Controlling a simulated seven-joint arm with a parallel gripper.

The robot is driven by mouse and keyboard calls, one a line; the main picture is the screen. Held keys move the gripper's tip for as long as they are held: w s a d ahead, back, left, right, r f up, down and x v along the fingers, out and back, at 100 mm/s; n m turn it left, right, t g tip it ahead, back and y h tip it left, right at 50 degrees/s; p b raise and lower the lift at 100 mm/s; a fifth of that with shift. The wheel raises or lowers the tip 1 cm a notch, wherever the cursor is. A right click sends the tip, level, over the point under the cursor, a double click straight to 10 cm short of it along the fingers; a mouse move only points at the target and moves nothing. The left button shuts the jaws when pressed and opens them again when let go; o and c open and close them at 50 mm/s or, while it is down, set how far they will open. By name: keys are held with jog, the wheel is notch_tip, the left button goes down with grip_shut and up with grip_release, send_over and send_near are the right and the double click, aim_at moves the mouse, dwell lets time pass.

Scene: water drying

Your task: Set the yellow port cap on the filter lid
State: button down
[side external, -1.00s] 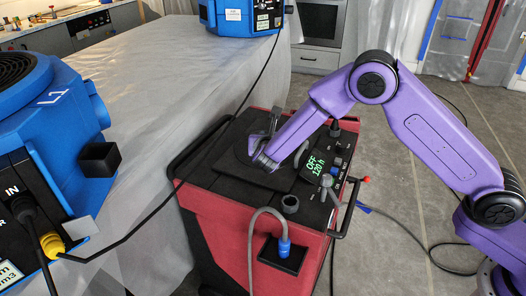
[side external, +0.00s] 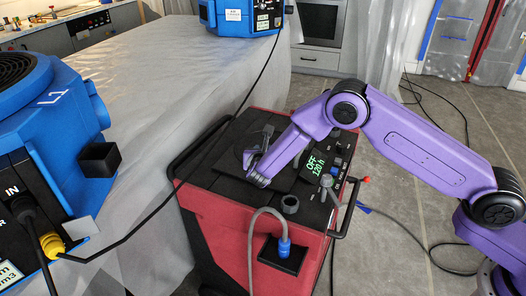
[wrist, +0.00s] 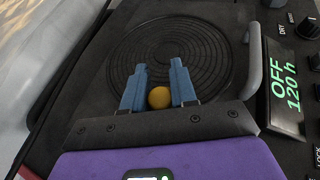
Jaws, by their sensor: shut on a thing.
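The yellow port cap (wrist: 160,97) shows as a small round piece between the two blue fingers of my gripper (wrist: 158,70) in the wrist view. My gripper is shut on it. The filter lid looks to be the black disc (wrist: 195,42) with ring-shaped ridges, on top of the red machine, just beyond the fingertips in the wrist view. In the side external view my gripper (side external: 257,180) is low over the machine's black top, and the cap is hidden there. I cannot tell the exact height of the cap above the top.
The red machine (side external: 215,222) has a green-lit display (side external: 315,165) reading OFF 120 h, with knobs beside it. A grey hose (side external: 251,235) loops at its front. A dark handle bar (side external: 178,162) runs along its left. A blue machine (side external: 40,110) stands at the far left.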

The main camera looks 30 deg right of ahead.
jog(key=c, duration=0.9)
grip_release()
jog(key=shift+f, duration=0.1)
jog(key=shift+s+a+r, duration=0.2)
jog(key=shift+s+r, duration=0.05)
jog(key=shift+r, duration=0.05)
jog(key=v, duration=1.1)
jog(key=shift+s, duration=0.2)
jog(key=shift+r, duration=0.1)
jog(key=s+d+r+m+g+y, duration=0.2)
jog(key=s+d+r+m+g, duration=0.1)
jog(key=s, duration=0.9)
jog(key=s+d+r+m+g+y, duration=0.2)
jog(key=s+d+r+m+g, duration=0.1)
jog(key=s+d+m, duration=0.5)
jog(key=s+d+r+m+g+y, duration=0.3)
jog(key=s+d, duration=0.6)
jog(key=s, duration=0.8)
jog(key=m+g, duration=0.2)
jog(key=m, duration=0.1)
jog(key=shift+g, duration=0.3)
